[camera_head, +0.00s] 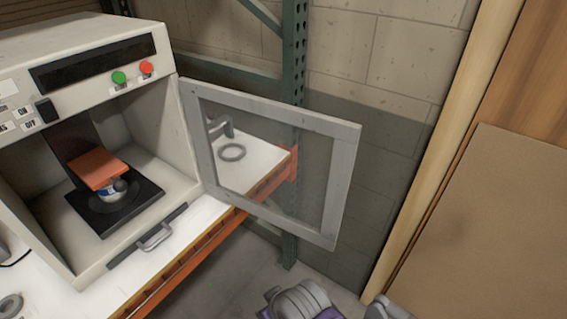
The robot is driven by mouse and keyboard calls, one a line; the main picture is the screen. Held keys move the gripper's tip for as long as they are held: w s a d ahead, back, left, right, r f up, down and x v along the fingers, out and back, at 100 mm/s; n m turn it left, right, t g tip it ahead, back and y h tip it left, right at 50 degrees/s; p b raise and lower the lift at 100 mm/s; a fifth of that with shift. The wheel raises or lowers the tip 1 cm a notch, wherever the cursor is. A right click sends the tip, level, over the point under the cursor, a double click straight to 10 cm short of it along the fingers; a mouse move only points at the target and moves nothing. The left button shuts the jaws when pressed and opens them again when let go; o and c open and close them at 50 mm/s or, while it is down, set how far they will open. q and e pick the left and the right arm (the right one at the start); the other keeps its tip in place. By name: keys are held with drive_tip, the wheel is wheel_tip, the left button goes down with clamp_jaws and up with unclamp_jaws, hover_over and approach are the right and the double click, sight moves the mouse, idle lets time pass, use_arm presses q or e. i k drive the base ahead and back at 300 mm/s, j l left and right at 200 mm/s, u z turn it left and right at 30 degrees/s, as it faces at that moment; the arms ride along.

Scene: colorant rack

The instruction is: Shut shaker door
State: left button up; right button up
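The shaker (103,88) is a cream box at the left with a dark display and green and red buttons. Its door (342,185) is a grey frame with a see-through pane. The door stands wide open, swung out to the right from the shaker's right front edge. Inside the open chamber a small can (116,192) sits on a black plate, under an orange block (98,168). A grey handle (154,238) is on the dark bar along the chamber's lower front edge. Neither of my grippers can be made out in this view.
The shaker stands on a white shelf top (262,133) with an orange beam (225,232) along its front. A green upright (292,60) is behind the door. A brown panel (490,230) leans at the right. Bare floor shows below the door.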

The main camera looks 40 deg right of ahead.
sight(346, 133)
drive_tip(key=l+u, duration=0.1)
drive_tip(key=l, duration=0.45)
drive_tip(key=k+l, duration=0.15)
drive_tip(key=l, duration=0.35)
drive_tip(key=i+l+u, duration=0.1)
drive_tip(key=l+u, duration=0.4)
drive_tip(key=l, duration=0.3)
drive_tip(key=l+u, duration=0.5)
drive_tip(key=l, duration=0.3)
drive_tip(key=k, duration=0.05)
